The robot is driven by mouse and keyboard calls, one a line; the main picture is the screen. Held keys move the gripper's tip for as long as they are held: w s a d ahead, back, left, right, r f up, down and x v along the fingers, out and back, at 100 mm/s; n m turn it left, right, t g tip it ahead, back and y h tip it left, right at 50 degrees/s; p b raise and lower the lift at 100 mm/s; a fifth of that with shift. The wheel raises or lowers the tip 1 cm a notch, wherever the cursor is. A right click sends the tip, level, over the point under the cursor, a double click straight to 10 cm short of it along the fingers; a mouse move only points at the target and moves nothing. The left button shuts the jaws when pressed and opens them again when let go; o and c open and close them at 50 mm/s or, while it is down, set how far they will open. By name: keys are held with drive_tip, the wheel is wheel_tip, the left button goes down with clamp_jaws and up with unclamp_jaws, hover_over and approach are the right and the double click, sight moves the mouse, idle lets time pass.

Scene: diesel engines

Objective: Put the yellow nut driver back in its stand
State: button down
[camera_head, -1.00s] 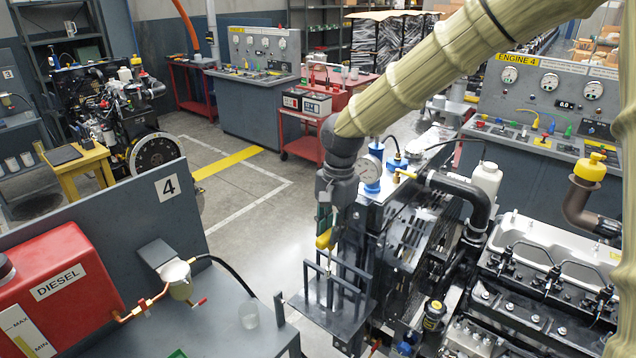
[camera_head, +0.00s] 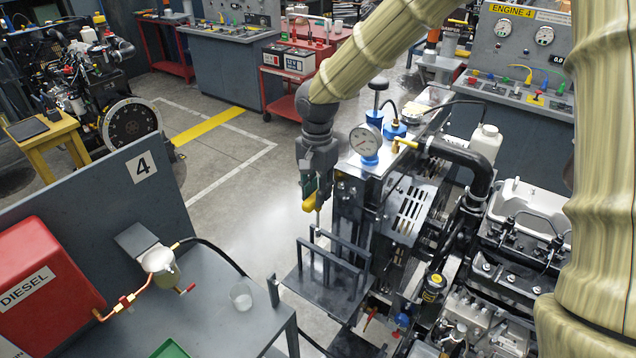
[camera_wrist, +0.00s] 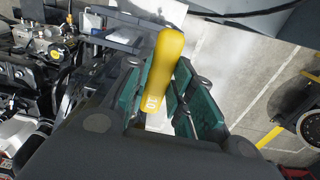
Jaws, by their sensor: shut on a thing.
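The yellow nut driver (camera_head: 310,203) is held in my gripper (camera_head: 310,188), with its metal shaft pointing down. In the wrist view the yellow handle (camera_wrist: 163,75) lies between the green finger pads of my gripper (camera_wrist: 160,95), which is shut on it. The dark stand (camera_head: 325,278), a tray with upright bars and a rail, is fixed beside the engine. The driver is above the back left part of the stand, and its shaft tip is close to the stand's back post. I cannot tell whether the tip touches it.
The engine (camera_head: 470,270) with its pressure gauge (camera_head: 365,142) stands close right of my gripper. A grey bench with a clear cup (camera_head: 241,296) and a red diesel tank (camera_head: 45,285) is at the left. Open floor lies behind the stand.

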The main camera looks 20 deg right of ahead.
sight(318, 230)
drive_tip(key=shift+f, duration=0.35)
drive_tip(key=shift+s+f, duration=0.3)
drive_tip(key=shift+s, duration=0.15)
drive_tip(key=shift+f, duration=0.2)
drive_tip(key=shift+w+f, duration=0.15)
drive_tip(key=shift+f, duration=0.4)
drive_tip(key=shift+w+f, duration=0.15)
drive_tip(key=shift+f, duration=0.4)
wheel_tip(318, 230, down, 3)
drive_tip(key=shift+s+f+b, duration=0.1)
drive_tip(key=shift+f+b, duration=0.1)
drive_tip(key=shift+b, duration=0.6)
drive_tip(key=shift+f+b, duration=1.15)
drive_tip(key=shift+f, duration=1.55)
